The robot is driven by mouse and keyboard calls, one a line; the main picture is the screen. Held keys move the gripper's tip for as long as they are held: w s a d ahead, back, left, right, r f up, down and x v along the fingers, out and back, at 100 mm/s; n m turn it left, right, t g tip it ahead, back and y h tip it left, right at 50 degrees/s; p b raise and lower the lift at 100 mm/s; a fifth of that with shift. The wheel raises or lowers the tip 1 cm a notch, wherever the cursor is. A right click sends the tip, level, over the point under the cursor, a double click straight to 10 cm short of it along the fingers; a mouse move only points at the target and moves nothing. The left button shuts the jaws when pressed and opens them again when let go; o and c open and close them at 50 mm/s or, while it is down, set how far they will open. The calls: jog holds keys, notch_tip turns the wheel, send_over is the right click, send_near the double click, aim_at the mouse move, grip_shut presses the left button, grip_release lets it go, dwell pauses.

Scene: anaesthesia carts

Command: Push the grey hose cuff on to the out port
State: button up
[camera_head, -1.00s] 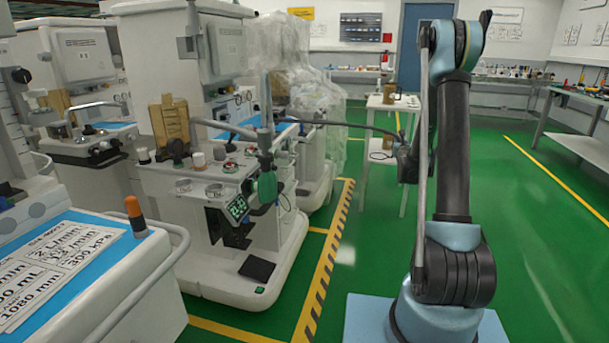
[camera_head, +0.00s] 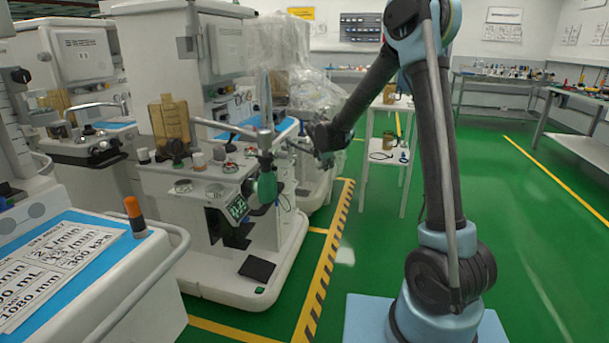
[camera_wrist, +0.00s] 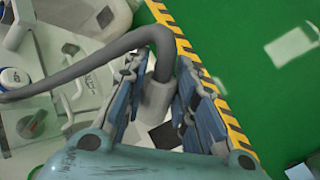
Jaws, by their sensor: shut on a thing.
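The grey hose cuff (camera_wrist: 156,98) is between the blue-padded fingers of my gripper (camera_wrist: 158,88) in the wrist view. The grey hose (camera_wrist: 95,72) bends over above the cuff and runs off to the left. In the head view my gripper (camera_head: 322,152) is just right of the middle anaesthesia cart (camera_head: 165,205), near the green bag (camera_head: 267,187). There the cuff is too small and hidden to make out. I cannot tell which fitting is the out port. The cuff's lower end is hidden by my gripper, and I see no port meeting it.
The cart's deck carries several round fittings and a brown block (camera_head: 170,120). A white trolley (camera_head: 385,160) stands behind my arm. Green floor is clear at the right.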

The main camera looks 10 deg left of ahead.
jog(key=s+a+m, duration=0.3)
jog(key=s+m, duration=0.1)
jog(key=s, duration=0.3)
jog(key=s+a+r+m+g, duration=0.1)
jog(key=s+a+m, duration=0.2)
jog(key=s, duration=0.4)
jog(key=shift+s+a+m+y, duration=0.25)
jog(key=shift+m+y, duration=0.15)
jog(key=shift+r, duration=0.2)
jog(key=shift+w+a, duration=0.15)
jog(key=shift+a, duration=1.3)
jog(key=shift+w+a, duration=0.1)
jog(key=shift+a, duration=1.3)
jog(key=shift+a, duration=1.3)
jog(key=o, duration=1)
jog(key=shift+a, duration=0.1)
jog(key=shift+o, duration=0.3)
